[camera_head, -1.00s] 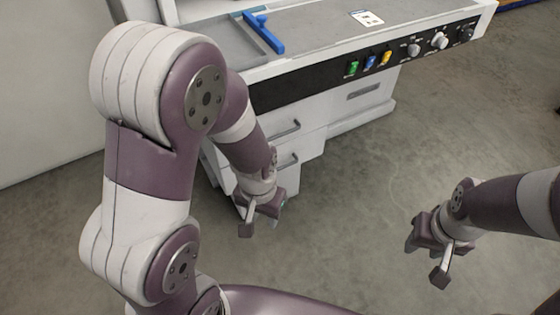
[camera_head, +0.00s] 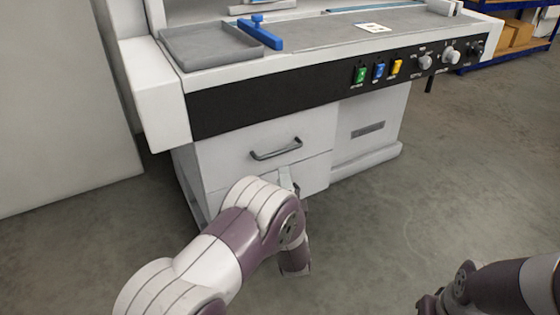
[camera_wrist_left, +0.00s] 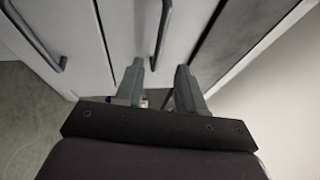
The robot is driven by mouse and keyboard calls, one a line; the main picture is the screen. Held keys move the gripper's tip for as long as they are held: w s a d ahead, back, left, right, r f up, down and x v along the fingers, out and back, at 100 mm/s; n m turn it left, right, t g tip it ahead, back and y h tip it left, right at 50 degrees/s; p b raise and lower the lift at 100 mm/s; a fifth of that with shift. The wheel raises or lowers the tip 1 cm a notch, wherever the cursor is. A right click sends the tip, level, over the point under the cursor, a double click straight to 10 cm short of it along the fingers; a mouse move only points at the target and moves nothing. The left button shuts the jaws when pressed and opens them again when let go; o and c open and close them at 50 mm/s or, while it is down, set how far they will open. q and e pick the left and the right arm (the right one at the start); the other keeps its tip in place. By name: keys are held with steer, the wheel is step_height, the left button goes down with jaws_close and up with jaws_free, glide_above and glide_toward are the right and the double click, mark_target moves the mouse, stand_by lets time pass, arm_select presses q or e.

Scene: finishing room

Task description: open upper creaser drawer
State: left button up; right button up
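The creaser's upper drawer (camera_head: 225,160) is shut, with a grey bar handle (camera_head: 276,150) on its front. My left gripper (camera_head: 288,180) is just below this handle in the head view, mostly hidden behind my own forearm. In the left wrist view my left gripper (camera_wrist_left: 160,72) is open, its two fingers apart. The upper handle (camera_wrist_left: 161,32) shows beyond them, its near end lined up with the gap; I cannot tell if the fingers reach around it. My right gripper (camera_head: 430,304) is at the bottom edge, mostly cut off.
The lower drawer's handle (camera_wrist_left: 42,42) shows at the left of the wrist view. The black control panel (camera_head: 290,97) overhangs the drawers. A grey tray (camera_head: 210,60) and blue bar (camera_head: 260,35) lie on top. The floor (camera_head: 410,200) at right is clear.

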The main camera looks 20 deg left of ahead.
mark_target(280, 157)
arm_select(q)
steer(key=b+x, duration=0.2)
steer(key=x, duration=0.7)
steer(key=shift+b, duration=0.35)
jaws_close()
